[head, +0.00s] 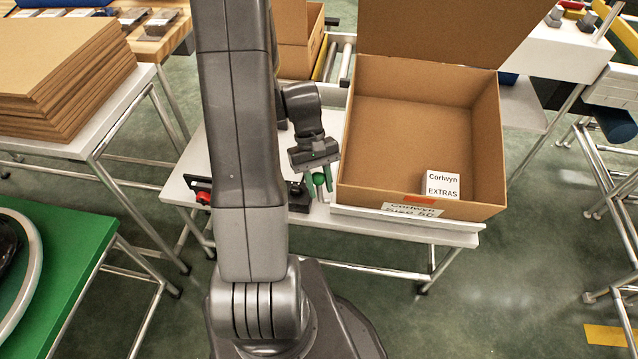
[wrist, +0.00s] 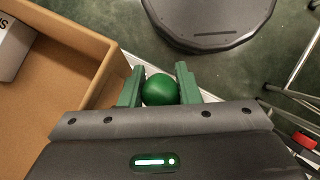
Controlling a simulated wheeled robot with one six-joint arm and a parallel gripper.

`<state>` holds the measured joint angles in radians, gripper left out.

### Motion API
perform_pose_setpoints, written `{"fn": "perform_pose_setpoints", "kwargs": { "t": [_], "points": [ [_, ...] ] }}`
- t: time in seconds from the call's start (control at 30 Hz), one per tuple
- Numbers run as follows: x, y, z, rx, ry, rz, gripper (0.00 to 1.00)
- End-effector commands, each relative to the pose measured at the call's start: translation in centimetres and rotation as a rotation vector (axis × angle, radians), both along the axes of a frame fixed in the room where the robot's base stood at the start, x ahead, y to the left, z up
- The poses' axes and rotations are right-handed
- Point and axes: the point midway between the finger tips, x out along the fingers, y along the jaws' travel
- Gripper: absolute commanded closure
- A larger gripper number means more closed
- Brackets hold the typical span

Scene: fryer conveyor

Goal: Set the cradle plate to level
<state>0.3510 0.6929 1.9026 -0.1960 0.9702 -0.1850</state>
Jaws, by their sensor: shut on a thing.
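A green ball knob (head: 319,180) sits at the front left of the open cardboard box (head: 420,110). My gripper (head: 319,186) is shut on this knob, with a green finger on each side. The wrist view shows the knob (wrist: 160,90) between the two fingers of my gripper (wrist: 159,70). The stem below the knob is mostly hidden. The white cradle plate (head: 405,219) shows as a strip under the box's front edge; the box covers the rest. I cannot tell from these views whether the plate is level or tilted.
A red-handled black item (head: 203,197) lies at the left of the white table (head: 190,160).

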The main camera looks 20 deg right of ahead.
Motion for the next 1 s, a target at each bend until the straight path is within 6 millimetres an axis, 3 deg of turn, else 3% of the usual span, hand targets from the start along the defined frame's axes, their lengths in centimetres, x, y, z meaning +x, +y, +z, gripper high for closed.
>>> {"fn": "perform_pose_setpoints", "kwargs": {
  "t": [0.1,0.57,0.9,0.93,1.0],
  "points": [
    [0.9,-0.6,0.7,0.026,0.045,-0.001,1.00],
    [4.6,-2.8,0.5,0.096,0.154,0.001,1.00],
    [4.9,-3.0,0.5,0.094,0.152,0.002,1.00],
    [4.9,-3.0,0.5,0.094,0.152,0.002,0.69],
    [4.9,-3.0,0.5,0.095,0.152,0.001,0.61]
  ]
}}
